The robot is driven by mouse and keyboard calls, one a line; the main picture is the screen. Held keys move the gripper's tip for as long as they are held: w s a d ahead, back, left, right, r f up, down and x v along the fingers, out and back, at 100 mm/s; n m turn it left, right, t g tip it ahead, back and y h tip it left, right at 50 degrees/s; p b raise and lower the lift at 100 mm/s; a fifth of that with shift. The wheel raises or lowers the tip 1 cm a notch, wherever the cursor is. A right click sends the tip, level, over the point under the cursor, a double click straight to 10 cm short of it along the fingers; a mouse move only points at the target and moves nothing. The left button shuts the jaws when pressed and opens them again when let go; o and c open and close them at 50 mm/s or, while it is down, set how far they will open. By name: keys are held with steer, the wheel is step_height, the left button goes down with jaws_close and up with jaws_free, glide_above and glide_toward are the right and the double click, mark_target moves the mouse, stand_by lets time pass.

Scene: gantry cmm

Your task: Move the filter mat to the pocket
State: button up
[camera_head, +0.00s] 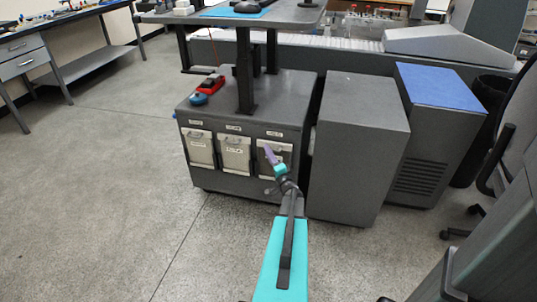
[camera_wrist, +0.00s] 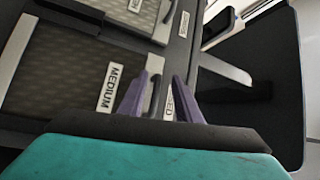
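The cabinet (camera_head: 209,121) has a row of framed panels with handles on its front: a left one (camera_head: 201,153), a middle one (camera_head: 236,160) and a right one partly behind my gripper (camera_head: 269,155). I cannot tell which spot is the task's pocket. In the wrist view a textured panel labelled MEDIUM (camera_wrist: 70,75), likely the filter mat, fills the left. A dark upright handle (camera_wrist: 155,92) stands between the two purple fingers of my gripper (camera_wrist: 160,85). They are apart, with a gap beside the handle. Whether they touch it is hard to tell.
A grey box (camera_head: 355,140) and a blue-topped unit (camera_head: 440,88) stand to the right of the cabinet. A red object (camera_head: 211,83) and a blue round one (camera_head: 198,99) lie on the cabinet top. A chair (camera_head: 505,150) is at far right. The floor at left (camera_head: 110,170) is clear.

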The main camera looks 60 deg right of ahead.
steer(key=p+v, duration=0.1)
steer(key=v, duration=1.2)
steer(key=shift+s, duration=0.2)
